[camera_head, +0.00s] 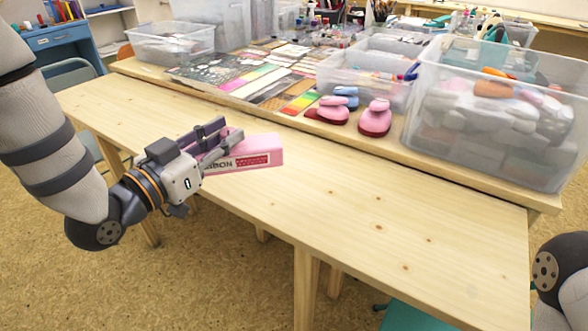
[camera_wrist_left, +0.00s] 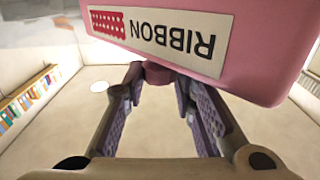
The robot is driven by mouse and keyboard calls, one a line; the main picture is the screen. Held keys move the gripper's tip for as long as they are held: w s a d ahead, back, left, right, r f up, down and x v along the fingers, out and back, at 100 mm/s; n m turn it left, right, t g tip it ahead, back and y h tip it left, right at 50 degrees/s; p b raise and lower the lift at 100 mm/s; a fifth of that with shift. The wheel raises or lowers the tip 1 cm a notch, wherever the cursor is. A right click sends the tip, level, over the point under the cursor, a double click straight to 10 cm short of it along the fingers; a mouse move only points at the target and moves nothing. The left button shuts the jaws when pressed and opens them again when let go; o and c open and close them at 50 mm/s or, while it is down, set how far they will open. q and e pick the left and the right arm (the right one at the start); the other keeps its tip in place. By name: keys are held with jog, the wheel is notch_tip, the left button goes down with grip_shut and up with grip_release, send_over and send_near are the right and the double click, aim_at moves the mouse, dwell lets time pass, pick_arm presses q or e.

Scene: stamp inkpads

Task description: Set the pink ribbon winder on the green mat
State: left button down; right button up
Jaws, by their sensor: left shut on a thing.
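The pink ribbon winder (camera_head: 262,151) is a block-shaped pink body with a white label, over the left part of the bare wooden table. My left gripper (camera_head: 218,142) is shut on it at its left end. In the left wrist view the winder (camera_wrist_left: 270,60) fills the top, its label reading RIBBON upside down, and the fingers of the left gripper (camera_wrist_left: 160,82) reach to its underside. The winder looks held above the table; the exact gap is hard to tell. I cannot make out a green mat on the table. My right gripper is out of view.
The wooden table (camera_head: 350,215) is clear in front. On the raised shelf behind stand pink stamps (camera_head: 375,117), colour sheets (camera_head: 255,82) and clear plastic bins (camera_head: 490,115). A teal flat surface (camera_head: 412,319) shows low at the bottom edge, beyond the table's front edge.

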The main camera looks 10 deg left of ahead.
aim_at(251, 141)
pick_arm(q)
jog(key=w+d+f, duration=0.2)
jog(key=w, duration=0.1)
jog(key=w+d+f+b, duration=0.1)
jog(key=w, duration=0.1)
jog(key=shift+f, duration=0.3)
jog(key=w+f, duration=0.1)
jog(key=f, duration=0.1)
jog(key=w+d+f+b, duration=0.1)
jog(key=f, duration=0.2)
jog(key=w+d+f+b, duration=0.1)
jog(key=f, duration=0.2)
jog(key=shift+w+d+f, duration=0.1)
jog(key=shift+w, duration=0.25)
jog(key=c, duration=1.3)
grip_release()
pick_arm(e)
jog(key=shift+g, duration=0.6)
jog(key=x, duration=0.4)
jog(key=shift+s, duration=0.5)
